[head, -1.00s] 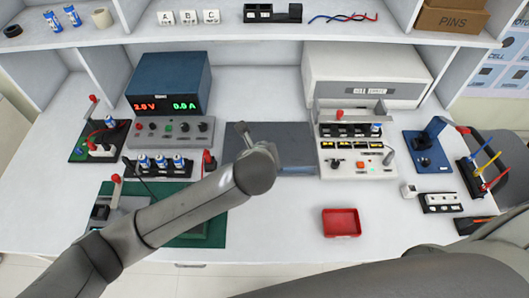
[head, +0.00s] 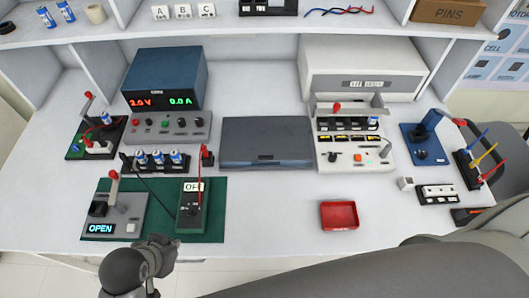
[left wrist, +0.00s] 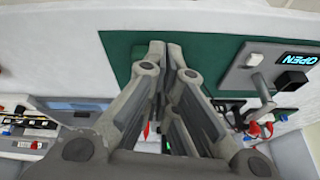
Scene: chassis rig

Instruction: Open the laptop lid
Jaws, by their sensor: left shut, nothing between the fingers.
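The laptop (head: 266,140) is a dark grey-blue slab lying shut on the bench between the power supply and the white test unit. It shows in full in the head view, with its lid flat. In the left wrist view, part of a blue-grey slab that looks like the laptop (left wrist: 72,104) shows at the left. My left gripper (head: 155,249) is at the bench's front edge, below the green mat and well away from the laptop. In the left wrist view its fingers (left wrist: 166,50) are together and empty. My right gripper is out of view.
The power supply (head: 165,80) and battery holder (head: 155,162) stand left of the laptop. A red tray (head: 339,215) lies front right. Bench in front of the laptop is clear.

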